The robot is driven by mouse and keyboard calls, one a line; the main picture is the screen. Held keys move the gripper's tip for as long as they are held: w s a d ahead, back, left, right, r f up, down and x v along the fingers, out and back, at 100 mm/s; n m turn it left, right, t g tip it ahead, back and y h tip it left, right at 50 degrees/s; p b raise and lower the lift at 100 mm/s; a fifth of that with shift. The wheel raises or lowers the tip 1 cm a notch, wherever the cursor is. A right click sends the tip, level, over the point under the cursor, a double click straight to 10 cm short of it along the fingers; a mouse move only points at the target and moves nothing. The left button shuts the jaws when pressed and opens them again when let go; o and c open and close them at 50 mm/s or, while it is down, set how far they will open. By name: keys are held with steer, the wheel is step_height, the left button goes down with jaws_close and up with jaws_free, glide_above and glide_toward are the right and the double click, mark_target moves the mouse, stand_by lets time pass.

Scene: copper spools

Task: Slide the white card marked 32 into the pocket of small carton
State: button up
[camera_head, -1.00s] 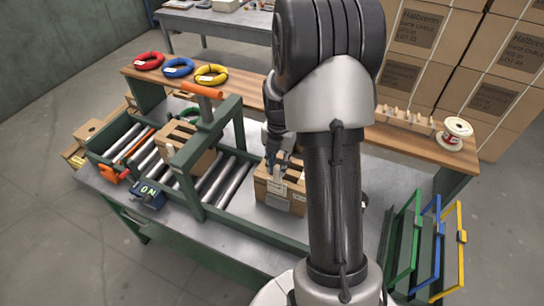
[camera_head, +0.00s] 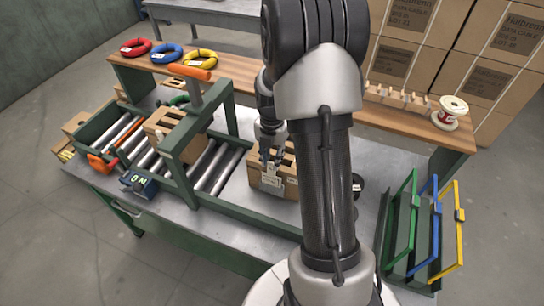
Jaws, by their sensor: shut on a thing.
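My gripper (camera_head: 272,158) is shut on a small white card (camera_head: 271,171) at the front of a small cardboard carton (camera_head: 258,181). The carton stands on the grey workbench, right of the roller conveyor, with dark slots in its top. A pale pocket or label shows on its front face, just below and right of the card. The card is upright and close to the front face. I cannot read its number, and I cannot tell whether its lower edge is inside the pocket. My arm hides the right side of the carton.
A green-framed roller conveyor (camera_head: 213,167) with an orange-handled press holds another carton (camera_head: 163,131) to the left. Red, blue and yellow rings lie on the wooden shelf (camera_head: 230,78) behind. A spool (camera_head: 450,113) stands right. Coloured frames (camera_head: 425,230) stand at the bench's right end.

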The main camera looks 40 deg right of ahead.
steer(key=o, duration=0.9)
steer(key=shift+c, duration=0.2)
step_height(320, 180, up, 12)
stand_by(0.4)
